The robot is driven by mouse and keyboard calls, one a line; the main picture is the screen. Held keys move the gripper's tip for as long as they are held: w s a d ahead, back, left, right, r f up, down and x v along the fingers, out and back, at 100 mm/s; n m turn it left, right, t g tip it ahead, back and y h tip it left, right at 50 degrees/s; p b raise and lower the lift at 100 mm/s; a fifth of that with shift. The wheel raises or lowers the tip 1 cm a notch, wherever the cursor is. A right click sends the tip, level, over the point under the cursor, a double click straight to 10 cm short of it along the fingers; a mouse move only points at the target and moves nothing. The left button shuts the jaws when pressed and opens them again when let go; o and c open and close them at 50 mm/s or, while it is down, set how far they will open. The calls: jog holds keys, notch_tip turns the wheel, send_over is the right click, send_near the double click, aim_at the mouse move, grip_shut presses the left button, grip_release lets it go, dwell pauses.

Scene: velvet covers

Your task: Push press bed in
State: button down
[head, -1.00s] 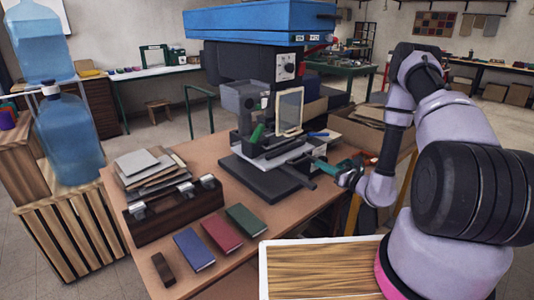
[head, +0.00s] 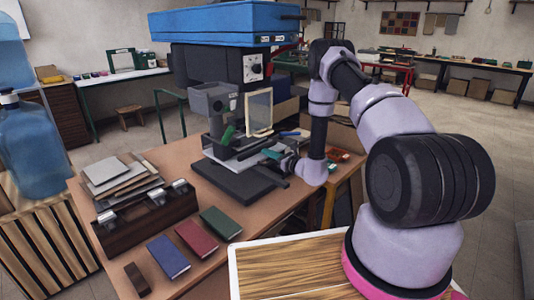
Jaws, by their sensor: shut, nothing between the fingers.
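The press (head: 212,100) stands on the brown table, with a dark base plate (head: 232,182) and a pale, flat bed (head: 246,157) jutting out toward the front right. My gripper (head: 270,155) is at the right front side of the bed, its fingers close to the bed's edge. The fingers are small here and partly hidden by the wrist; they look shut and hold nothing. I cannot tell from this view whether they touch the bed. A clear guard panel (head: 258,112) stands upright above the bed.
A blue, a red and a green book (head: 221,223) lie at the table's front. A dark wooden box (head: 146,219) with metal clasps and a stack of sheets (head: 112,177) are at the left. Small coloured items (head: 338,155) lie right of my gripper. A wooden board (head: 290,265) is in the foreground.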

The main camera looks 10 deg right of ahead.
aim_at(259, 148)
jog(key=shift+w+a, duration=0.2)
jog(key=shift+w, duration=0.15)
jog(key=x, duration=0.4)
jog(key=shift+w+a, duration=0.1)
jog(key=shift+w+a+r, duration=0.1)
jog(key=shift+w+r, duration=0.05)
